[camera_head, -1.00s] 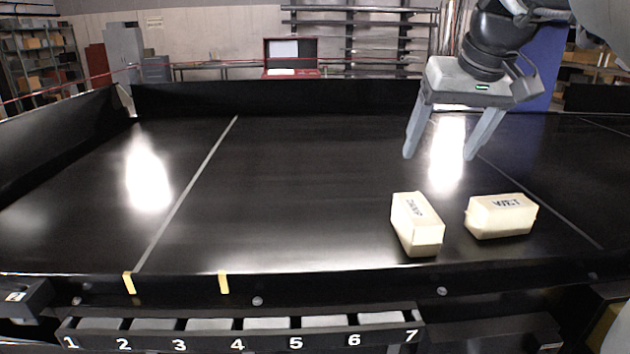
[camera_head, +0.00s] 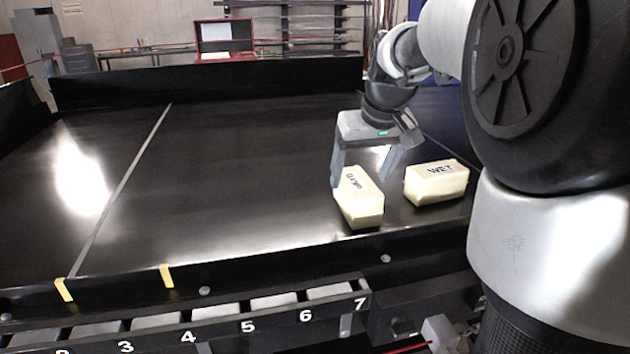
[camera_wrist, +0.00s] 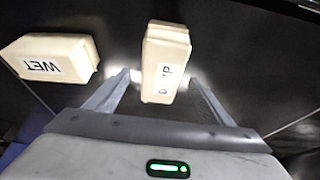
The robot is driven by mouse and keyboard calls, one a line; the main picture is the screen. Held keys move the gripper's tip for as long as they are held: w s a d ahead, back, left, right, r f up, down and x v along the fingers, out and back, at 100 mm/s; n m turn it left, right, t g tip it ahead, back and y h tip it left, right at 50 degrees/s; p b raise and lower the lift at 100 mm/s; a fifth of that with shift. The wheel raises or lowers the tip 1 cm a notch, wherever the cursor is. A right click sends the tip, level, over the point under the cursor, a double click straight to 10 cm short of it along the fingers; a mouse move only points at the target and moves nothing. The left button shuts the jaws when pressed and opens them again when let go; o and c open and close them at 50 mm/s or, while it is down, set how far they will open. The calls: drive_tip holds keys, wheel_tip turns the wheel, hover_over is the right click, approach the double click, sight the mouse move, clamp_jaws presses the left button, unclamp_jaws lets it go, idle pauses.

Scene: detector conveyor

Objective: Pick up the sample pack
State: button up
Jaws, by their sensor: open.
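Two cream packs lie on the black conveyor. One is labelled in what looks like DAMP (camera_head: 362,208), and one is labelled WET (camera_head: 436,185); which is the sample pack is not shown. In the wrist view the DAMP pack (camera_wrist: 165,60) is at upper centre and the WET pack (camera_wrist: 50,60) at upper left. My gripper (camera_head: 361,178) is open and empty, pointing down at the DAMP pack. In the wrist view its two fingers lie to either side of that pack's near end, with gaps visible. Contact cannot be told.
A row of numbered slots (camera_head: 215,325) runs along the conveyor's front edge, with yellow marks (camera_head: 167,276) on the rim. The belt (camera_head: 230,170) left of the packs is clear. A raised black wall (camera_head: 200,82) bounds the back.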

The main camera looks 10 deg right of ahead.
sight(358, 182)
drive_tip(key=x, duration=0.4)
drive_tip(key=shift+a, duration=0.1)
drive_tip(key=shift+f, duration=0.25)
idle(0.5)
